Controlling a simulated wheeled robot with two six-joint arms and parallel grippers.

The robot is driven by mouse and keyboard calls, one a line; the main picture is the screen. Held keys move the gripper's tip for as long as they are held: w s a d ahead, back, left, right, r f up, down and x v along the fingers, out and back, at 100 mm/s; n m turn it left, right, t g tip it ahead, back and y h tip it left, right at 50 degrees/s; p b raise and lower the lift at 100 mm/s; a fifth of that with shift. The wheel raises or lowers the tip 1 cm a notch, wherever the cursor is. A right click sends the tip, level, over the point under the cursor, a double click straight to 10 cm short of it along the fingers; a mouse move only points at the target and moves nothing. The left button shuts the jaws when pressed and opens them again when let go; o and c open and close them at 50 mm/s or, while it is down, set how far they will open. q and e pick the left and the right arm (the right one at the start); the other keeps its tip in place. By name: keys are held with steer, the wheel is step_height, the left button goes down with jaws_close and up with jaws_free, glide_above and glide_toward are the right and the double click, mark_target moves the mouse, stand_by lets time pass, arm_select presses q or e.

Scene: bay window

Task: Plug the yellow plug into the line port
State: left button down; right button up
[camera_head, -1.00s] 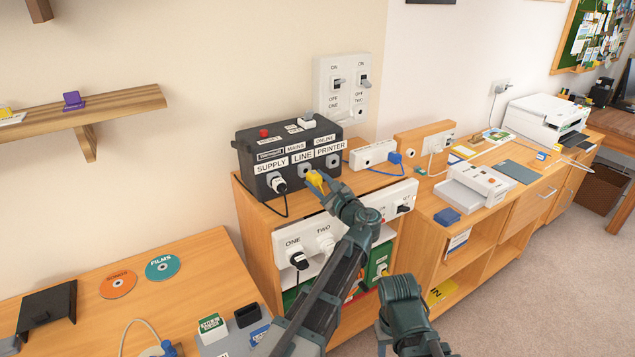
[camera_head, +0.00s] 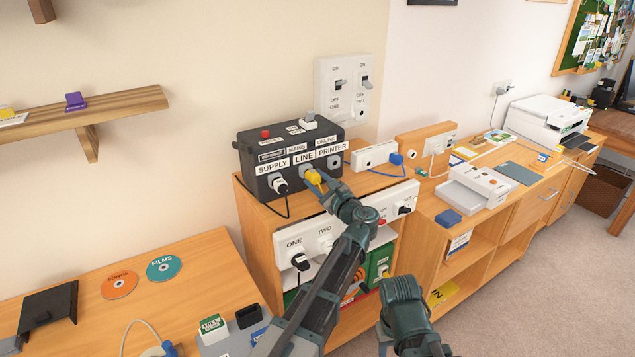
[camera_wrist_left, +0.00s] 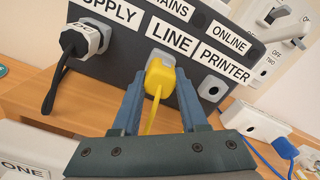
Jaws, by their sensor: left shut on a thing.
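The yellow plug (camera_head: 314,178) is at the front of the black box (camera_head: 262,188), just below the LINE label (camera_head: 304,159). In the left wrist view the yellow plug (camera_wrist_left: 159,76) covers most of the line port (camera_wrist_left: 160,58), whose pale rim shows above it. The plug appears to meet the port; how deep it sits is hidden. My left gripper (camera_head: 326,186) is shut on the plug; its blue fingers (camera_wrist_left: 157,92) flank it, with the yellow cord hanging between them. My right gripper shows no fingertips; only my right arm's dark end is seen at the bottom.
A black plug (camera_head: 280,185) sits in the SUPPLY port to the left. The PRINTER port (camera_head: 334,162) to the right is empty. A white socket strip (camera_head: 373,155) with a blue plug stands to the right. A white panel marked ONE and TWO (camera_head: 310,243) is below.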

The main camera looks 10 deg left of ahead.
arm_select(q)
steer(key=shift+w+a, duration=0.45)
steer(key=shift+c, duration=1.8)
jaws_free()
steer(key=shift+s, duration=0.15)
